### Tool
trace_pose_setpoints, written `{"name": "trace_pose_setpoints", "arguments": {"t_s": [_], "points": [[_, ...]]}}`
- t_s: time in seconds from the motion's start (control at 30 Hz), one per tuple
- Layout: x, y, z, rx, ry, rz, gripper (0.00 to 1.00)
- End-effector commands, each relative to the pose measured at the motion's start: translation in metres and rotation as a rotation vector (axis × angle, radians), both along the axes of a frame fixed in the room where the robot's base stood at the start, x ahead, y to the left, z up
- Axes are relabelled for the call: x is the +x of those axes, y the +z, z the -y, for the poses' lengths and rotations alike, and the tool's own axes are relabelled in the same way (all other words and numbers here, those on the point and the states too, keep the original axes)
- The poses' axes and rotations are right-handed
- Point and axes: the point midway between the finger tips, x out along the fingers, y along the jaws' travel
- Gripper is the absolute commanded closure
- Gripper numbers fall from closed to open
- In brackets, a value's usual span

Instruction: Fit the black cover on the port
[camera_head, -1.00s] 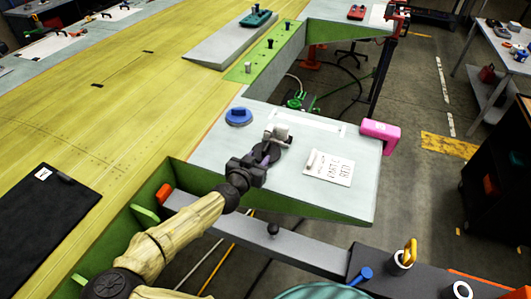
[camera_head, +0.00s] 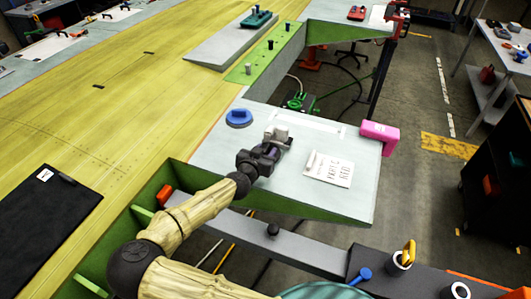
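My gripper (camera_head: 277,148) is over the pale grey panel, close to a small grey fitting (camera_head: 278,133) standing on it. The fingers are small and dark against my wrist, so I cannot tell whether they are open or shut. A round black disc showed just under the fingertips a second ago. Now my gripper and wrist cover that spot, and I cannot make out the disc or whether it is held. I cannot tell whether that disc is the cover or the port. A blue round cap (camera_head: 238,118) sits on the panel to the left.
The pale panel (camera_head: 213,150) carries a white note card (camera_head: 329,169) right of my gripper. A pink block (camera_head: 380,134) stands at its right edge. A black mat (camera_head: 40,225) lies left on the yellow wing skin.

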Motion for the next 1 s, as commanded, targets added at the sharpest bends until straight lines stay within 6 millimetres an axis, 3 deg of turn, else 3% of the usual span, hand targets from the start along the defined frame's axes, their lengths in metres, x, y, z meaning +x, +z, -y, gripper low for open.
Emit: {"name": "trace_pose_setpoints", "arguments": {"t_s": [0.4, 0.6, 1.0], "points": [[-0.0005, 0.0002, -0.0006, 0.000, 0.001, 0.000, 0.62], [-0.0006, 0.0002, -0.0006, 0.000, 0.001, 0.000, 1.00], [-0.0004, 0.0027, -0.0009, 0.001, 0.001, 0.001, 1.00]]}}
